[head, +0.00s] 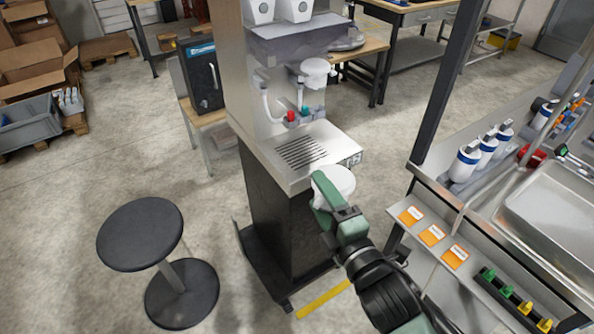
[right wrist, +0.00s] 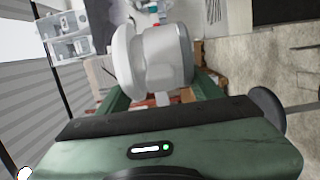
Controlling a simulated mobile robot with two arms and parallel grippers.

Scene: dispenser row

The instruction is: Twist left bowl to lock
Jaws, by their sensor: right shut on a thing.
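The dispenser (head: 237,70) stands in the middle of the head view, with a slotted drip tray (head: 303,153) at its front. My right gripper (head: 329,200) is shut on a white bowl (head: 336,178), just in front of the tray's front edge and apart from the dispenser. In the right wrist view the bowl (right wrist: 160,55) lies between the two green fingers (right wrist: 160,95), its wide flange to the left. Another white bowl-like part (head: 317,68) is fixed at the right of the dispenser. At the left, a pale tube (head: 265,100) shows with no bowl on it. My left gripper is out of view.
A round black stool (head: 140,235) stands at the left. A dark post (head: 445,80) and a sink bench (head: 550,210) with white bottles (head: 466,163) and orange-labelled cards (head: 432,235) are on the right. The floor between stool and dispenser is clear.

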